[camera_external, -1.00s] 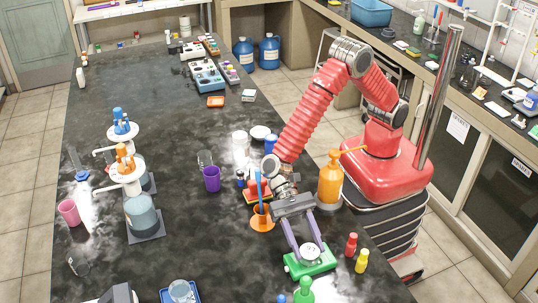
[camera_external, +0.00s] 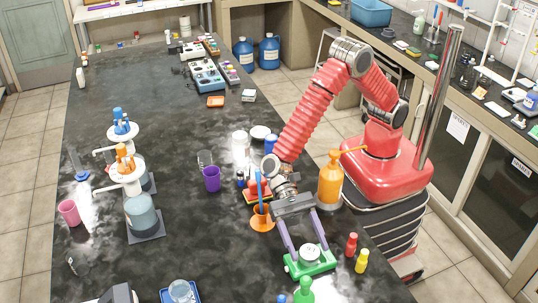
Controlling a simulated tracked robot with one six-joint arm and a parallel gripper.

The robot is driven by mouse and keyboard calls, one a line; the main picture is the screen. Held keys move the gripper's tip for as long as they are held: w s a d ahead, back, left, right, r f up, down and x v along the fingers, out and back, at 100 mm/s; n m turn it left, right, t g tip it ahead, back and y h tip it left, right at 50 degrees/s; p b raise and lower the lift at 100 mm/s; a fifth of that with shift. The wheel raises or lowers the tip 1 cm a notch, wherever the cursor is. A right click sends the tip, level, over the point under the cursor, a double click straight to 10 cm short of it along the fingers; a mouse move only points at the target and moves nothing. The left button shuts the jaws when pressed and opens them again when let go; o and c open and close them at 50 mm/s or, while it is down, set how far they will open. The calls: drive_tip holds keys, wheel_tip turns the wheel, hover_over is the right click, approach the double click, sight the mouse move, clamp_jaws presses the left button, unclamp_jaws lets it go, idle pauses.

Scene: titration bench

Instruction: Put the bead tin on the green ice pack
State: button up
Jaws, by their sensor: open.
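The bead tin (camera_external: 310,253), a small round whitish tin, sits upright on the green ice pack (camera_external: 316,268) near the right front of the bench. My gripper (camera_external: 311,250) is open, with its two purple-grey fingers pointing down on either side of the tin. The fingertips are low, close to the pack. A small gap seems to show between fingers and tin, but contact at the tips is hard to tell.
An orange funnel-like stand (camera_external: 262,222) with a blue item is left of my gripper. An orange pump bottle (camera_external: 330,180) stands behind it. Red (camera_external: 351,245) and yellow (camera_external: 361,261) bottles are to the right, a green bottle (camera_external: 304,291) in front.

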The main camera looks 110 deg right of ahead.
drive_tip(key=v, duration=0.4)
drive_tip(key=shift+d+r, duration=0.1)
drive_tip(key=shift+d, duration=0.2)
wheel_tip(320, 180, up, 7)
drive_tip(key=shift+d, duration=0.1)
idle(0.4)
drive_tip(key=s+d+r+n+t+h, duration=0.2)
drive_tip(key=s+d+n+h, duration=0.2)
drive_tip(key=d, duration=0.8)
drive_tip(key=s+d+r+n+t+h, duration=0.1)
drive_tip(key=s+d+r+n+h, duration=0.1)
drive_tip(key=s+d+n+h, duration=0.3)
drive_tip(key=s+d+r+n+t+h, duration=0.2)
drive_tip(key=s+d+n+h, duration=0.2)
drive_tip(key=s+d+n, duration=0.5)
drive_tip(key=s+d, duration=0.7)
drive_tip(key=d, duration=0.2)
drive_tip(key=shift+s+d+r+t, duration=0.25)
drive_tip(key=shift+s+d+t, duration=0.05)
drive_tip(key=shift+s, duration=0.05)
